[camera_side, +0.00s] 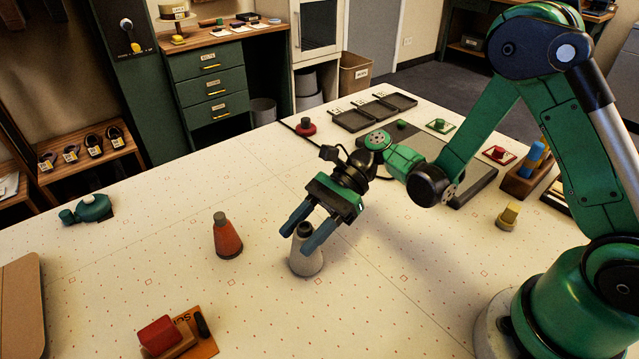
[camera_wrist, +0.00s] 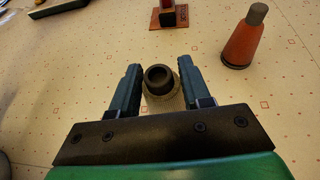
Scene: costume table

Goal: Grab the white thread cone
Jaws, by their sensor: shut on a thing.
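The white thread cone (camera_side: 306,264) stands upright at the middle of the table, with a dark top. It also shows in the wrist view (camera_wrist: 164,103), seen from above between the two blue fingers. My gripper (camera_side: 299,240) is shut on the upper part of the cone, one finger on each side; its fingers also show in the wrist view (camera_wrist: 158,66). Part of the cone's top is hidden by the fingers in the side view. I cannot tell whether its base is off the table.
A red-orange thread cone (camera_side: 228,240) stands to the left, apart from my gripper. A red block on a brown card (camera_side: 205,342) lies at the front left. Dark trays (camera_side: 352,119) and a grey mat (camera_side: 470,178) lie behind. The table's front middle is clear.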

